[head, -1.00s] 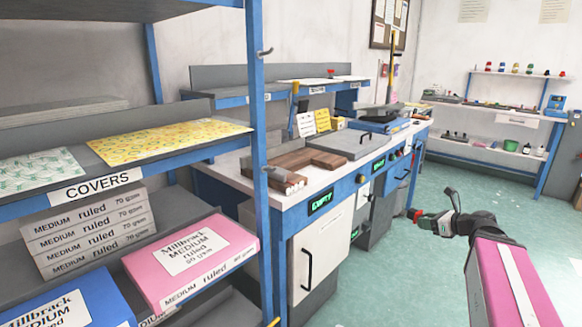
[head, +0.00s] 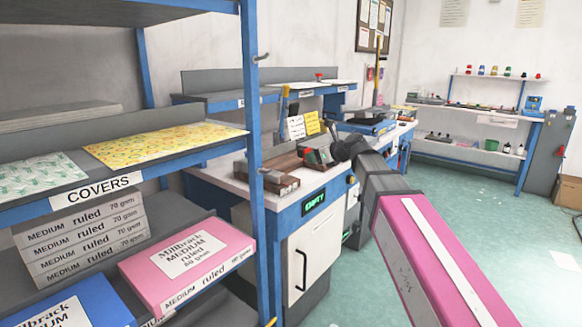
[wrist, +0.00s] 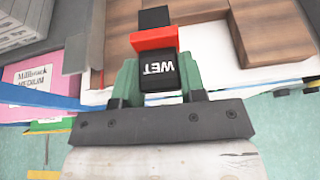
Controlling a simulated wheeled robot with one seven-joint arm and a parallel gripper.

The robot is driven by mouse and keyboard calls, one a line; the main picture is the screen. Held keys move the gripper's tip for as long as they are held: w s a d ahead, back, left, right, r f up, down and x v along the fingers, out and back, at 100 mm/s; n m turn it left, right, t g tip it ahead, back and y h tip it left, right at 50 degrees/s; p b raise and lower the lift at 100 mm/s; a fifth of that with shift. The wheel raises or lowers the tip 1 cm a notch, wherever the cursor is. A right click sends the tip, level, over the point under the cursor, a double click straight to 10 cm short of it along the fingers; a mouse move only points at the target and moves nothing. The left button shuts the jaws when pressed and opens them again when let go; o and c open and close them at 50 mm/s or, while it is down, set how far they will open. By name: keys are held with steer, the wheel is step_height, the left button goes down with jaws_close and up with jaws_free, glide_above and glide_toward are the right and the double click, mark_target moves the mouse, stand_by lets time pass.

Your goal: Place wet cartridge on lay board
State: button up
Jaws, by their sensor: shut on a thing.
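My gripper (wrist: 158,74) is shut on a black cartridge (wrist: 156,55) with a red band and the white word WET, upside down in the wrist view. Its green fingers lie on both sides of the cartridge. In the head view my gripper (head: 320,158) is over the workbench, small and partly hidden by my arm. Brown wooden boards (head: 283,162) lie on the bench beside and below it, and boards (wrist: 273,30) show at the upper right in the wrist view. I cannot tell which is the lay board, or whether the cartridge touches anything.
A blue-framed shelf rack (head: 254,200) with covers and paper boxes stands at the left, close to the bench (head: 333,185). A raised shelf (head: 258,97) runs behind the bench. Green floor (head: 380,300) is open at the right.

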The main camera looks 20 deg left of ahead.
steer(key=s+a+r, duration=0.2)
steer(key=a+r, duration=0.3)
steer(key=a, duration=0.2)
glide_toward(287, 164)
steer(key=shift+g, duration=0.3)
steer(key=a+r, duration=0.1)
steer(key=w+a, duration=0.1)
steer(key=w+a+r, duration=0.1)
steer(key=shift+a+r, duration=0.4)
steer(key=shift+f, duration=2)
steer(key=shift+f, duration=0.1)
steer(key=o, duration=1)
